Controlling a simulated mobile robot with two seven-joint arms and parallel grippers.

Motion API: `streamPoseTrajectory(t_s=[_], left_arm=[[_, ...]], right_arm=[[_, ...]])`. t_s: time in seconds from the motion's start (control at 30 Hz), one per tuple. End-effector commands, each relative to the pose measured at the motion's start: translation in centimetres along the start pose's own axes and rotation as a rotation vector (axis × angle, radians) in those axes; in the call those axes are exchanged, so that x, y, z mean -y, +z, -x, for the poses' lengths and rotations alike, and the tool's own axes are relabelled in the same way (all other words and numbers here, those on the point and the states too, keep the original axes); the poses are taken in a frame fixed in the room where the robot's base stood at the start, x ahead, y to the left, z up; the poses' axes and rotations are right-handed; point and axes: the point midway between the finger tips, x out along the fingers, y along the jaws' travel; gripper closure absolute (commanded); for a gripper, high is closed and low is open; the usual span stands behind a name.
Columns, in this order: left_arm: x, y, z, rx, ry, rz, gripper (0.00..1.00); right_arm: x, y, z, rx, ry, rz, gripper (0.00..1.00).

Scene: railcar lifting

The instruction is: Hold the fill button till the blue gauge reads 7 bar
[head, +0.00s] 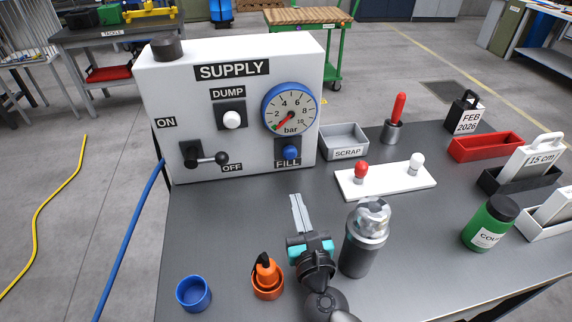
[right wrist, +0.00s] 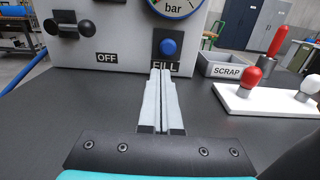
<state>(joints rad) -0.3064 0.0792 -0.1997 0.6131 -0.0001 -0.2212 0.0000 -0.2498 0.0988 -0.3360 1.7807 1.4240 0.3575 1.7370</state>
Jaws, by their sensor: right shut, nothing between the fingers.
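The white supply panel (head: 245,78) stands at the back left of the bench. Its blue-rimmed gauge (head: 289,109) has a red needle pointing to the lower left, near the bottom of the scale, well below 7. The blue fill button (head: 291,152) sits below the gauge, above the FILL label; it also shows in the right wrist view (right wrist: 168,47). My right gripper (head: 296,197) is shut and empty, pointing at the panel. Its fingertips (right wrist: 161,71) are in front of and below the button, apart from it. My left gripper is not in view.
The black lever (head: 207,157) points right, towards OFF. A white dump button (head: 232,119) is above it. A scrap tray (head: 343,141) and a white plate (head: 388,183) with red and white knobs stand right of the panel. A dark cylinder (head: 362,250) stands beside my right gripper.

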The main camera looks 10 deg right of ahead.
Motion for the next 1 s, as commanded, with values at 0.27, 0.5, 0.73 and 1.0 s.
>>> streamPoseTrajectory(t_s=[0.27, 0.5, 0.73, 1.0], left_arm=[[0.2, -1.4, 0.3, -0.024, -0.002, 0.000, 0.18], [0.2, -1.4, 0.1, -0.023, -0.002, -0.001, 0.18], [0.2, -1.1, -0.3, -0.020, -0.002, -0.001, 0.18], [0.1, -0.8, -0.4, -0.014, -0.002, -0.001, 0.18]], right_arm=[[0.0, 0.2, -4.6, 0.003, 0.000, 0.000, 1.00], [0.0, 0.1, -8.4, 0.003, 0.000, 0.000, 1.00], [0.0, 0.0, -11.1, 0.001, 0.001, 0.001, 1.00], [0.0, 0.1, -12.3, 0.001, 0.000, 0.000, 1.00]])
